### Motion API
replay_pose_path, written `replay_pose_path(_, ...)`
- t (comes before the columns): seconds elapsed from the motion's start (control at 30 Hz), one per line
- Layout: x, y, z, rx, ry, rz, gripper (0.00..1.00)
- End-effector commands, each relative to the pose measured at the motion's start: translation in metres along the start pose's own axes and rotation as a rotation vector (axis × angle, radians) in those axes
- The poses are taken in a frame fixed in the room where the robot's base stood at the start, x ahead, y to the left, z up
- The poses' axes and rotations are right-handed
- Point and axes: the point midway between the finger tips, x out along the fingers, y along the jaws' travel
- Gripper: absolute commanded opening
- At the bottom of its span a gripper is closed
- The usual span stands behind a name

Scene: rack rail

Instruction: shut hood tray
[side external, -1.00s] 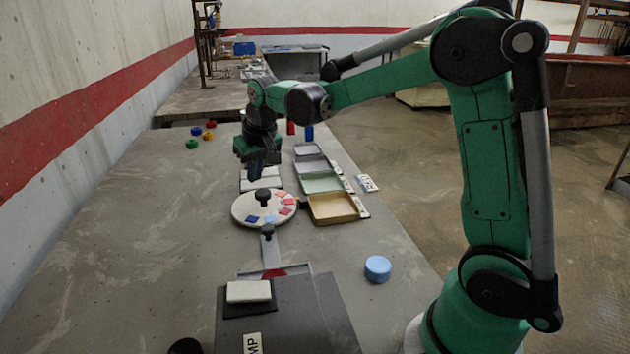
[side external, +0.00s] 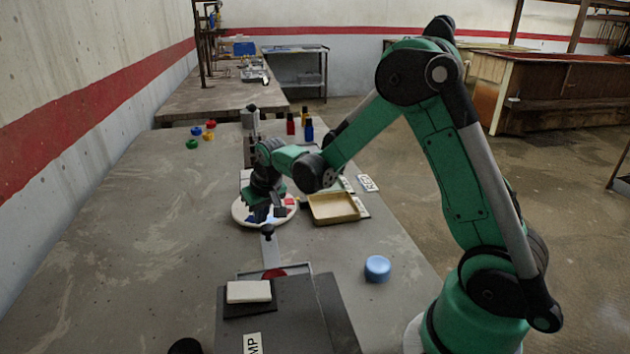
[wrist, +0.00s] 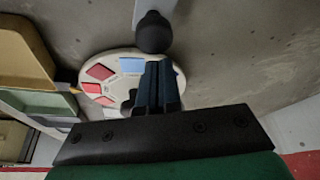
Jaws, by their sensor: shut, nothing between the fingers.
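The dark grey hood (side external: 290,318) stands at the near end of the table. Its tray (side external: 240,275) sticks out at the far side, with something red inside. A flat grey handle bar (side external: 269,250) runs from the tray to a black knob (side external: 267,231). My gripper (side external: 261,214) is shut and empty, pointing down over the round white disc, just beyond the knob. In the wrist view the black knob (wrist: 153,33) appears just past my closed fingertips (wrist: 158,66). I cannot tell whether they touch.
The white disc (side external: 240,212) carries coloured patches. A tan tray (side external: 333,208) lies to its right. A blue round piece (side external: 377,268) sits near the right edge. Red and blue bottles (side external: 308,129) stand farther back.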

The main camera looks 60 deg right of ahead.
Motion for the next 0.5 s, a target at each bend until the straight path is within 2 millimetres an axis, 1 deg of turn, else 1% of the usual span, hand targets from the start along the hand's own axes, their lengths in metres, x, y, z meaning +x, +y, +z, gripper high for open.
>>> replay_pose_path(0.37,-0.001,-0.001,0.003,-0.001,0.000,0.000,0.00)
replay_pose_path(0.47,-0.005,-0.008,0.013,-0.004,0.000,-0.001,0.00)
replay_pose_path(0.5,-0.008,-0.012,0.021,-0.005,-0.001,-0.001,0.00)
